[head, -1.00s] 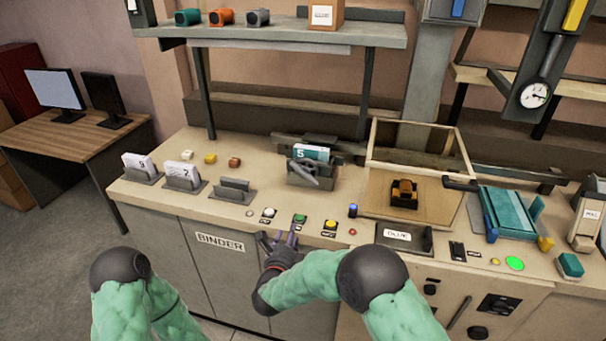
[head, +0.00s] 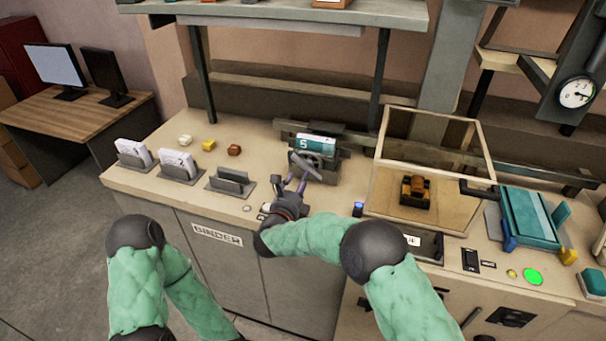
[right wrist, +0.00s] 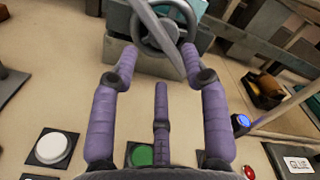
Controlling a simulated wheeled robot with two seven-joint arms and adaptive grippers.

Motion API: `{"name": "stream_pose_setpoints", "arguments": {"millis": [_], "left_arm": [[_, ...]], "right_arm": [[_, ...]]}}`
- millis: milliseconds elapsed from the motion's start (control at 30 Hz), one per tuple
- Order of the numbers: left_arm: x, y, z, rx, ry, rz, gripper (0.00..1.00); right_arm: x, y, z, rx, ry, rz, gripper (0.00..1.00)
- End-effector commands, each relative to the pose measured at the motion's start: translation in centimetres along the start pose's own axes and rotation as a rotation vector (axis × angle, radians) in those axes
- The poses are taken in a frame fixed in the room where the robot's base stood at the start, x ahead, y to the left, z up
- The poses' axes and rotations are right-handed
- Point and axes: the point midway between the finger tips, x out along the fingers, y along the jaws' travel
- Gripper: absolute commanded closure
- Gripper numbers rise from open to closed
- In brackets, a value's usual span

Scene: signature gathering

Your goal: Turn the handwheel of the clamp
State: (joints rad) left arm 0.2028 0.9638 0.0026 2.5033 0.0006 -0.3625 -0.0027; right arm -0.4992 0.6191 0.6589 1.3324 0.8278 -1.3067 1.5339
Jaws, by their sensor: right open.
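The clamp (head: 325,164) stands on the bench in the head view with a teal and white block marked 5 (head: 316,143) in it. Its grey handwheel (head: 306,168) faces me; in the right wrist view the handwheel (right wrist: 168,25) and a long grey bar across it are at the top. My right gripper (head: 293,185) is just in front of the handwheel. In the right wrist view its purple fingers (right wrist: 150,65) are spread, with the tips near the wheel's lower rim; contact cannot be told.
Holders with white blocks (head: 178,165) and an empty holder (head: 231,181) stand left of the clamp. A clear-walled box (head: 430,150) stands to its right. White (right wrist: 52,145) and green (right wrist: 142,155) buttons lie below my right gripper.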

Motion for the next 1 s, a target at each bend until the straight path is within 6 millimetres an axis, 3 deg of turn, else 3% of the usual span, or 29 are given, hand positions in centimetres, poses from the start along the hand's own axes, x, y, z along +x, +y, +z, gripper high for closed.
{"name": "stream_pose_setpoints", "arguments": {"millis": [100,300,667,833,1000], "left_arm": [[0.1,0.0,0.0,0.0,0.0,0.0,1.0],[0.1,0.0,0.0,0.0,0.0,0.0,1.0],[0.1,0.0,0.0,0.0,0.0,0.0,1.0],[0.1,0.0,0.0,0.0,0.0,0.0,1.0],[0.1,0.0,0.0,0.0,0.0,0.0,1.0]], "right_arm": [[1.9,0.0,-0.1,0.0,0.0,-0.001,0.54],[3.7,0.0,0.0,0.0,-0.001,0.0,0.54],[4.2,0.0,0.0,-0.001,-0.001,0.0,0.54],[4.1,0.0,0.0,-0.001,-0.001,0.0,0.99],[4.1,0.0,0.0,-0.002,-0.001,0.0,1.0]]}}
